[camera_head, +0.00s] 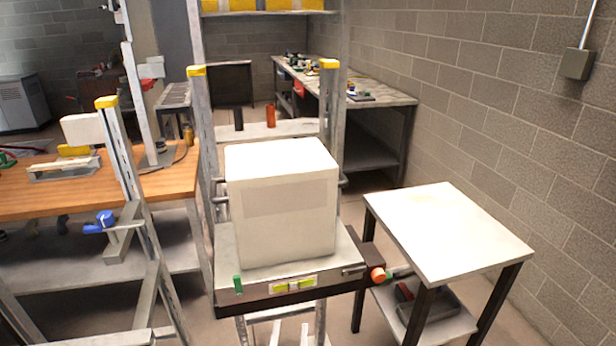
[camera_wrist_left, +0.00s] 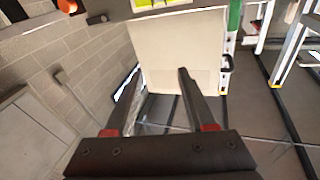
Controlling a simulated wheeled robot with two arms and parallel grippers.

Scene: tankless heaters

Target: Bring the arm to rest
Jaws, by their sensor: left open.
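My left gripper (camera_wrist_left: 160,72) shows in its wrist view, with two dark fingers apart and nothing between them. That view is turned upside down. Beyond the fingertips is the front of a white box (camera_wrist_left: 178,50), apart from the fingers as far as I can tell. In the head view the white box (camera_head: 285,205) stands upright on the platform of a metal lift stand (camera_head: 228,268). I cannot make out either gripper in the head view. My right gripper is not seen.
A bare white-topped table (camera_head: 445,230) stands right of the lift, near the block wall (camera_head: 500,110). An orange knob (camera_head: 378,275) sticks out at the platform's right. A wooden workbench (camera_head: 165,185) and metal frame (camera_head: 135,190) are at left. Another bench (camera_head: 385,95) is behind.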

